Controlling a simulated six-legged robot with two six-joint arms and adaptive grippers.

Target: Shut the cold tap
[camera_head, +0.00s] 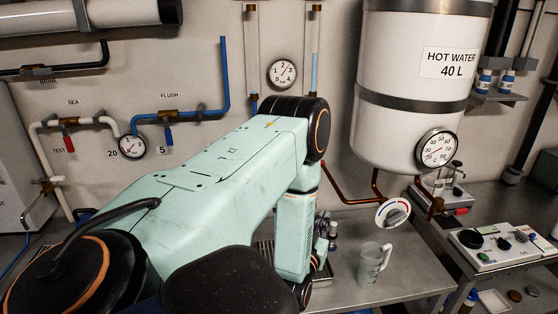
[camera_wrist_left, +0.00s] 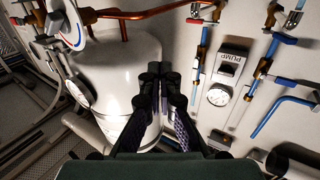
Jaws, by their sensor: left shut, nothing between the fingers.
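My left gripper (camera_wrist_left: 160,78) is shut and empty in the wrist view, its fingertips together in front of the white tank (camera_wrist_left: 118,72). In the head view my left arm crosses the middle and hides most of the wash area and the gripper. No tap is clearly marked cold. Another blue-handled valve (camera_wrist_left: 285,37) is farther right. My right gripper is not in view.
The hot water tank (camera_head: 415,85) hangs on the wall, with a red-and-blue dial (camera_head: 392,213) below it. A pale green jug (camera_head: 373,265) stands on the counter. A pump switch box (camera_wrist_left: 232,66) is right of my fingers. The FLUSH pipe has a blue lever (camera_head: 168,135).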

